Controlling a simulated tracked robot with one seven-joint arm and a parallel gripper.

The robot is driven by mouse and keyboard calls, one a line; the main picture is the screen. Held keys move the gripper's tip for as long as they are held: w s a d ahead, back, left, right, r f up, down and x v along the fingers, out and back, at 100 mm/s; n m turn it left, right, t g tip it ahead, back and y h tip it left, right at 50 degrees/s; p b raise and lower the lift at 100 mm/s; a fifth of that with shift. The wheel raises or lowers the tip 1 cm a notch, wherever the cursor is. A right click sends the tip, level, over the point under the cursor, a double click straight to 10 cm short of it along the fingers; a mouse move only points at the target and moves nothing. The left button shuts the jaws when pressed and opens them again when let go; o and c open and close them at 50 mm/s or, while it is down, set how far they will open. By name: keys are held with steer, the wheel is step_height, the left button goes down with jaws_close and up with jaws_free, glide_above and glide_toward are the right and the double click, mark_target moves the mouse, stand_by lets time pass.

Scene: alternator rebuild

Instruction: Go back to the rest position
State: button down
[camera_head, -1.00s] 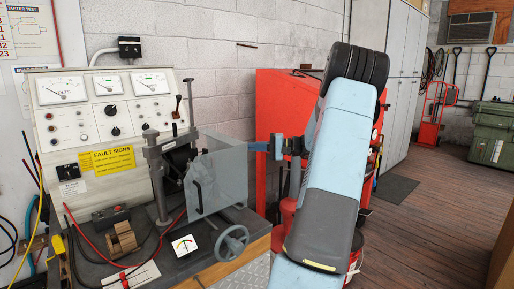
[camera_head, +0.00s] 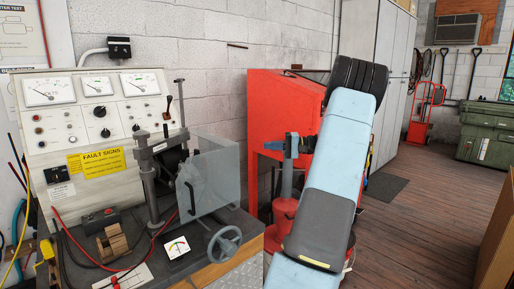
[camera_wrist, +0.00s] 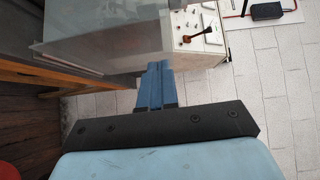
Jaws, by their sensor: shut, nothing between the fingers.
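My gripper (camera_head: 270,145) shows in the head view left of my pale blue arm, level with the upper part of the clear guard on the test bench. Its blue fingers point left toward the guard, with a gap in the picture between them. In the wrist view, the two blue fingers (camera_wrist: 157,85) lie side by side, closed, with nothing held. The dark wrist plate below them hides part of what lies beneath. My arm hides part of the red cabinet in the head view.
The test bench (camera_head: 203,235) carries a gauge panel (camera_head: 95,128), a clear guard (camera_head: 222,180) and a handwheel (camera_head: 224,244). A red cabinet (camera_head: 270,110) stands behind my arm. Wooden floor (camera_head: 425,200) lies open at the right, before a green chest (camera_head: 487,135).

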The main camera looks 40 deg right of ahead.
steer(key=shift+v, duration=1.9)
steer(key=a+r+n+g+h, duration=0.1)
steer(key=a+g+h, duration=0.15)
steer(key=a, duration=0.85)
steer(key=s+a+r+n+g+h, duration=0.15)
steer(key=a+g, duration=0.25)
steer(key=a, duration=0.6)
steer(key=a+r+n+g+h, duration=0.1)
steer(key=a+g, duration=0.2)
steer(key=a, duration=0.8)
steer(key=s+a+n+t+h, duration=0.1)
steer(key=s+a+h, duration=0.3)
steer(key=s, duration=0.6)
steer(key=s+a+n+t+h, duration=0.2)
steer(key=s+a+n+h, duration=0.2)
steer(key=s+a, duration=0.5)
steer(key=s, duration=0.2)
steer(key=shift+s+a+r, duration=0.3)
steer(key=shift+a+r, duration=0.05)
steer(key=shift+r, duration=0.05)
